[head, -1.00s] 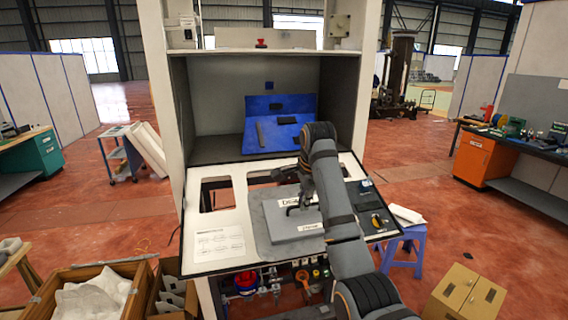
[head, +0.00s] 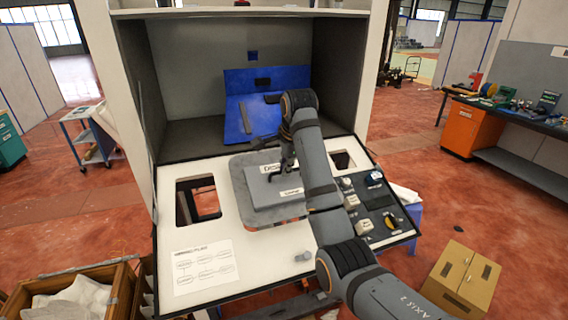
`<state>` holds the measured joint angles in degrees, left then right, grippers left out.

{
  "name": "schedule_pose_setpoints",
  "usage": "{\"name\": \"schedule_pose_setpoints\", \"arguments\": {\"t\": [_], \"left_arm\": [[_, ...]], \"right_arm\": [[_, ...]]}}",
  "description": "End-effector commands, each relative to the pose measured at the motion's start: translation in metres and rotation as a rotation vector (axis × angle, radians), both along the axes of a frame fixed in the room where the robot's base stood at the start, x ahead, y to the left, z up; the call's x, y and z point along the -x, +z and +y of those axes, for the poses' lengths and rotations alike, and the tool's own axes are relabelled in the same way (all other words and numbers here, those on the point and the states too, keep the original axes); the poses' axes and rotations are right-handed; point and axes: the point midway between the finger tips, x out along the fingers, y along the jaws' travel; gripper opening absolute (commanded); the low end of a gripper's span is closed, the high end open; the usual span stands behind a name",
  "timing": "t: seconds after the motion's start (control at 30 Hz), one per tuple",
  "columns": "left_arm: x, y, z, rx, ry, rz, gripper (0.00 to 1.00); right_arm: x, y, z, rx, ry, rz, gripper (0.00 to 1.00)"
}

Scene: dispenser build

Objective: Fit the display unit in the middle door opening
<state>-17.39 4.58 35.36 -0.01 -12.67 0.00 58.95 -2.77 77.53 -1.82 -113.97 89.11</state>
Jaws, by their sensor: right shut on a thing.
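The display unit (head: 268,192) is a grey plate with a raised, labelled grey block. My right gripper (head: 287,164) is shut on it from above; the fingertips are partly hidden by my arm. The unit is over the middle of the white door panel (head: 245,238), which slopes toward me. It covers most of the middle opening; a thin reddish strip shows below its lower edge. I cannot tell whether it touches the panel. The left opening (head: 204,203) and the right opening (head: 342,160) are empty. My left gripper is out of view.
A blue part (head: 240,118) stands inside the cabinet behind the door. A dark control panel (head: 378,207) with knobs is at the door's right. A printed sheet (head: 205,266) lies lower left. A cardboard box (head: 461,277) is on the floor at right.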

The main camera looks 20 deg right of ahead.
Motion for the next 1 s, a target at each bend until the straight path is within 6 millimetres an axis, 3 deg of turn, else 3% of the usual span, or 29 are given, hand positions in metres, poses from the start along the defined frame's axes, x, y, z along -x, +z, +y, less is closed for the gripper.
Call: {"name": "schedule_pose_setpoints", "arguments": {"t": [0.1,0.23,0.43,0.53,0.83,1.0], "left_arm": [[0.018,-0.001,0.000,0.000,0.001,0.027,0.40],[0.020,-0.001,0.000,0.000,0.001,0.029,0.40],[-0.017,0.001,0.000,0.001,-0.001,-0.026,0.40],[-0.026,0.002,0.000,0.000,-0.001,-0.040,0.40],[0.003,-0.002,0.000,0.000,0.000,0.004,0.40],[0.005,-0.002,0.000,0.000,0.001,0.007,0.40]], "right_arm": [[-0.004,-0.007,0.000,0.000,0.000,-0.004,0.00],[-0.009,-0.019,0.000,0.000,0.000,-0.003,0.00],[-0.016,-0.037,0.000,0.000,0.000,-0.003,0.00],[-0.019,-0.043,0.001,0.000,0.000,-0.004,0.00],[-0.023,-0.052,0.001,0.000,0.000,-0.004,0.00],[-0.023,-0.053,0.001,0.000,0.000,-0.004,0.00]]}}
